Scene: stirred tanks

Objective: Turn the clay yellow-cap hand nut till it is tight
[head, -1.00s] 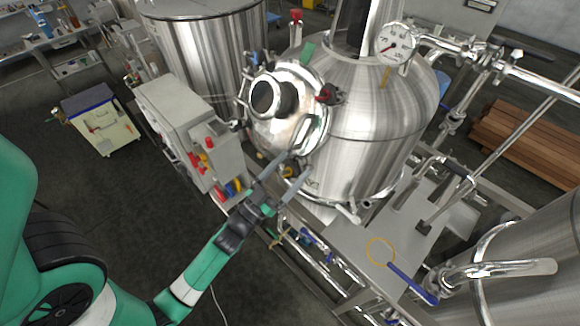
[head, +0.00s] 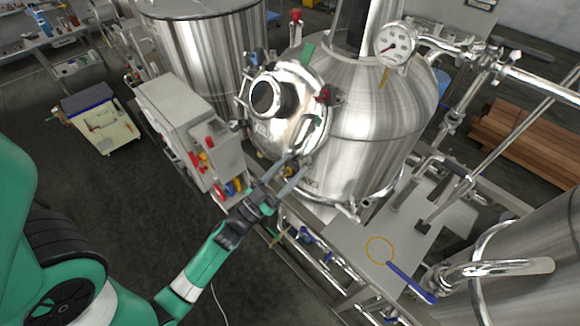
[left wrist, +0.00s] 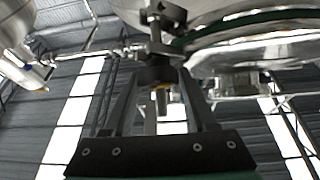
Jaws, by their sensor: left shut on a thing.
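The yellow-cap hand nut (left wrist: 158,76) sits at the lower edge of the round steel tank lid. In the left wrist view it is a dark knob with a yellowish end on a threaded stem, between my fingertips. In the head view only a bit of yellow (head: 289,171) shows between the fingers. My left gripper (head: 296,165) is shut on this nut from below; its fingertips also show in the left wrist view (left wrist: 160,78). The fingers hide most of the nut in the head view. My right gripper is not in view.
The lid (head: 285,125) carries other clamps around its rim, including a red one (head: 324,96) and a green one (head: 308,53). A grey control box (head: 190,125) stands close on the left. A pressure gauge (head: 396,43) and pipes are at upper right.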

